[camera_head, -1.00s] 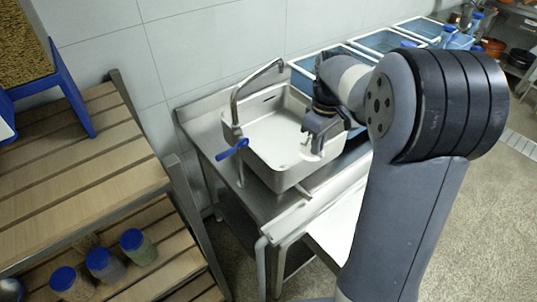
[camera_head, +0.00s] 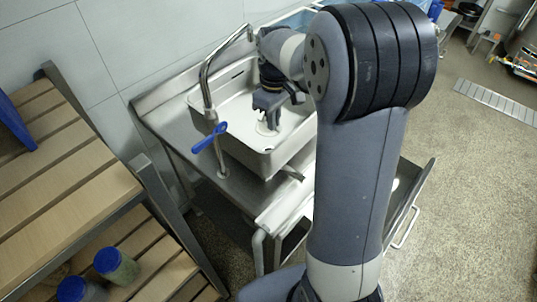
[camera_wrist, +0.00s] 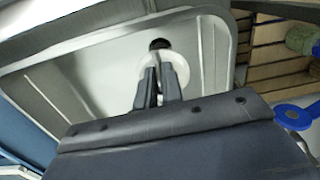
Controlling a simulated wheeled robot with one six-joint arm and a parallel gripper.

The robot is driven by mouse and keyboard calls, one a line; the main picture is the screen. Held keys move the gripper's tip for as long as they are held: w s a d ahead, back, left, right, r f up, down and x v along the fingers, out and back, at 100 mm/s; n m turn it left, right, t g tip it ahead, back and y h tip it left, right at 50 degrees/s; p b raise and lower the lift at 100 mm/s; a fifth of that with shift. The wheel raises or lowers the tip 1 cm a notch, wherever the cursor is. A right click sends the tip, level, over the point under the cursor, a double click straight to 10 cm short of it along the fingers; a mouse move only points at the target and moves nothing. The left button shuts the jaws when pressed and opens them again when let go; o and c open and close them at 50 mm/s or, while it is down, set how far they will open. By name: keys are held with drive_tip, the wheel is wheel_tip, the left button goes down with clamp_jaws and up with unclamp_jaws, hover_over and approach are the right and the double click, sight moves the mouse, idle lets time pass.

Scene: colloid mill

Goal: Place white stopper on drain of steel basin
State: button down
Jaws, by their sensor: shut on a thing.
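The steel basin (camera_head: 215,125) is set in the metal counter, and its rim and walls also show in the wrist view (camera_wrist: 95,65). My gripper (camera_head: 270,120) reaches down inside it. In the wrist view my gripper (camera_wrist: 160,75) is shut on the white stopper (camera_wrist: 182,68), a pale round disc partly hidden behind the fingers. The stopper shows in the head view (camera_head: 262,129) as a pale shape under the fingers. The dark drain hole (camera_wrist: 160,44) shows just beyond the stopper's edge, partly uncovered. I cannot tell whether the stopper touches the basin floor.
A curved steel faucet (camera_head: 207,75) with a blue lever (camera_head: 209,137) stands at the basin's left. Wooden shelves (camera_head: 60,160) with blue-lidded jars (camera_head: 115,264) are at left. An open drawer (camera_head: 405,195) is at right.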

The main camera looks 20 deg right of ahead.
wheel_tip(320, 180, down, 10)
drive_tip(key=shift+r, duration=0.1)
idle(0.4)
drive_tip(key=shift+f, duration=0.2)
drive_tip(key=c, duration=1.5)
unclamp_jaws()
drive_tip(key=shift+c, duration=0.2)
drive_tip(key=shift+r, duration=0.1)
wheel_tip(320, 180, up, 12)
drive_tip(key=shift+w+r, duration=0.1)
drive_tip(key=shift+d, duration=0.1)
